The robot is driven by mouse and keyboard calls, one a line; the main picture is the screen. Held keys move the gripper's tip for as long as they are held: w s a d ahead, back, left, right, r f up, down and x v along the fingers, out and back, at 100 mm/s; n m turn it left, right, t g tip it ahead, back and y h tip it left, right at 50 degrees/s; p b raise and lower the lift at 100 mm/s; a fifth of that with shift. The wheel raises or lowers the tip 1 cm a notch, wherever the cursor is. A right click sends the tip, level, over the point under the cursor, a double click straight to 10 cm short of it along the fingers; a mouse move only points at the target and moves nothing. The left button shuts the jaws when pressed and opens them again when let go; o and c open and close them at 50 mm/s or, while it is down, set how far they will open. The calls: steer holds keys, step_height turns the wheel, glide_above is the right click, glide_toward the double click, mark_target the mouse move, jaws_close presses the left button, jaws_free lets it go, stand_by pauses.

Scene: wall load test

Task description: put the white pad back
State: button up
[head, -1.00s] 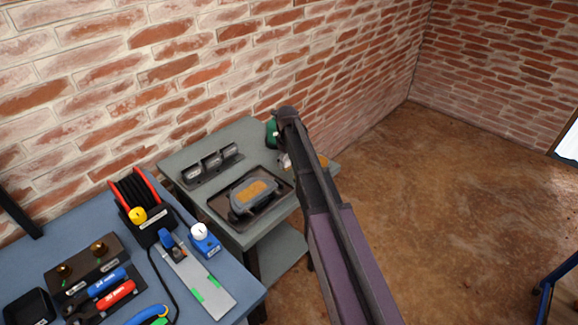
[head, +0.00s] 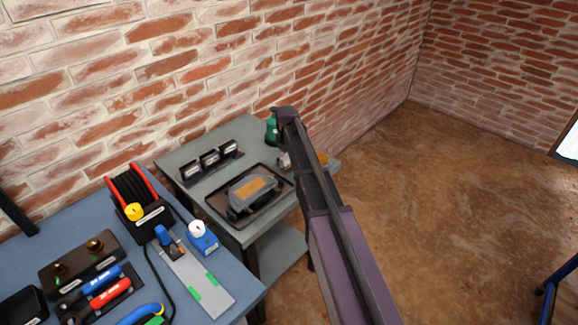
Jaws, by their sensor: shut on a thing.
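My arm reaches from the lower right over the grey side table (head: 268,136). Its far joint stands above the table's back right part. The gripper's fingers are hidden behind the arm, so their hold does not show. A small pale piece (head: 284,161) peeks out at the left of the arm; I cannot tell if it is the white pad or part of my gripper. A dark rack (head: 211,162) with several upright slots with pale faces stands at the back left of the table. No white pad can be made out for certain.
A dark tray (head: 222,212) holds a grey block with an orange-brown top (head: 252,188). A green object (head: 271,131) and an orange patch (head: 322,158) flank the arm. The blue bench (head: 225,277) at left carries a cable reel (head: 134,190) and tools. Brick wall stands behind.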

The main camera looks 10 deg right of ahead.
mark_target(288, 159)
steer(key=shift+f, duration=0.55)
steer(key=shift+f+b, duration=0.15)
steer(key=shift+b, duration=0.3)
steer(key=o, duration=0.8)
steer(key=shift+o, duration=0.2)
steer(key=shift+r, duration=0.25)
step_height(288, 159, up, 12)
steer(key=p, duration=1.2)
steer(key=shift+s, duration=0.55)
steer(key=s+m, duration=0.7)
steer(key=s, duration=2.1)
steer(key=shift+d, duration=0.35)
